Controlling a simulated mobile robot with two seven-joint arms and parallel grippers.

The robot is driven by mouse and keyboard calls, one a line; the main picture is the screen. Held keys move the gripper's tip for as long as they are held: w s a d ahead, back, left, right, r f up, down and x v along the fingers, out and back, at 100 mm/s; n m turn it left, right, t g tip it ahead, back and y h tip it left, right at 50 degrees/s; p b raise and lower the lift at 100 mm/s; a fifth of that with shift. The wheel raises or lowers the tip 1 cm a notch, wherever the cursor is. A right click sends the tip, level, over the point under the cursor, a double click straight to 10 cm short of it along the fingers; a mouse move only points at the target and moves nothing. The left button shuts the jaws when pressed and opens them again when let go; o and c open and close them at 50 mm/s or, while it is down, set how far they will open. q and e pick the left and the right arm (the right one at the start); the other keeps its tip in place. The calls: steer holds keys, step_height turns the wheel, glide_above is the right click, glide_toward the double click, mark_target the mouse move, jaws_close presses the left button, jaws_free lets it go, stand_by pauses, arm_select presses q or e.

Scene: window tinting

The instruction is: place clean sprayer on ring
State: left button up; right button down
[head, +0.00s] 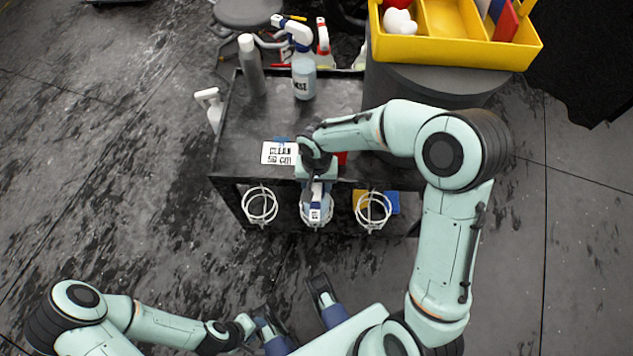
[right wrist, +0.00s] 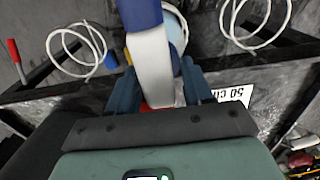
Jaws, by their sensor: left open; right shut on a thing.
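My right gripper (head: 317,188) is shut on a sprayer (head: 317,214) with a white and blue head. The sprayer is at the middle ring on the cart's front edge, between two empty rings. Its pale bottle is partly hidden under the head, and I cannot tell whether the ring bears its weight. In the right wrist view the white sprayer head (right wrist: 152,62) stands between my fingers. The empty white wire rings are the left ring (head: 259,206) and the right ring (head: 373,211). My left gripper (head: 291,299) is open and empty, low in the head view, away from the cart.
A yellow tray (head: 445,47) stands back right. Floor left of the cart is clear.

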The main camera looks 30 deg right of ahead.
steer(key=shift+c, duration=2.3)
jaws_free()
steer(key=shift+f, duration=0.1)
step_height(320, 180, up, 12)
steer(key=shift+r+p, duration=0.2)
steer(key=shift+p, duration=1)
steer(key=shift+f, duration=0.1)
